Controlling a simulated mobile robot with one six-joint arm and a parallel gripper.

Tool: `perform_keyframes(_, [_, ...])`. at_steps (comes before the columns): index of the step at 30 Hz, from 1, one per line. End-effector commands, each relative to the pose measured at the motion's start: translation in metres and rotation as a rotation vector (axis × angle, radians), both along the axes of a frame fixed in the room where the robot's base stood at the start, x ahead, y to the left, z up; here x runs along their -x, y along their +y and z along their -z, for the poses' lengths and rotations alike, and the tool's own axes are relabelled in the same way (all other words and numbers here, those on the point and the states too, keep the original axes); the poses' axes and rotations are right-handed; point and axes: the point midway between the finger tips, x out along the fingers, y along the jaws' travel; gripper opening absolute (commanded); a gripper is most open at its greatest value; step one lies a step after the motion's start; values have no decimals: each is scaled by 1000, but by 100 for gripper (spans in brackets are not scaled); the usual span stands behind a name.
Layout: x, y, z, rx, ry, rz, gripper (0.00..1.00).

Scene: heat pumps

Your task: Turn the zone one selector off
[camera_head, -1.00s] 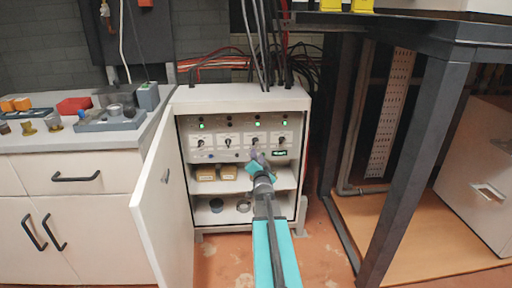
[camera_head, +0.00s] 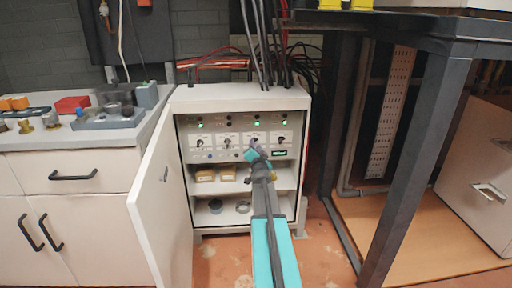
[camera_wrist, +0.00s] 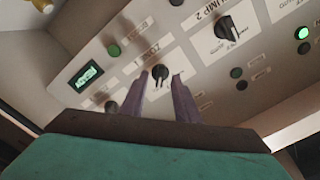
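The zone one selector (camera_wrist: 160,73) is a black rotary knob on the grey control panel, beside a partly readable "ZONE 1" label. In the wrist view it sits between the tips of my gripper (camera_wrist: 158,80), whose two purple fingers are apart, one on each side. I cannot tell whether the fingers touch the knob. In the head view my gripper (camera_head: 255,147) is at the panel (camera_head: 214,154), in front of the lower part of the third knob from the left. The knob's exact setting is hard to read.
The pump 2 knob (camera_wrist: 232,28) is close by, and a lit display (camera_wrist: 86,77) is on the other side. The open cabinet door (camera_head: 160,205) stands left of my arm. A dark table frame (camera_head: 415,150) stands to the right.

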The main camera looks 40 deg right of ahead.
Motion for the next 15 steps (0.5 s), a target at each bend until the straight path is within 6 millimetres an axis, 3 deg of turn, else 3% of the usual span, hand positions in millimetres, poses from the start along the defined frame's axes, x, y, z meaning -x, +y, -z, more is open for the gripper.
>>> perform_keyframes(15, [-11, -8, 0, -1, -1, -1, 29])
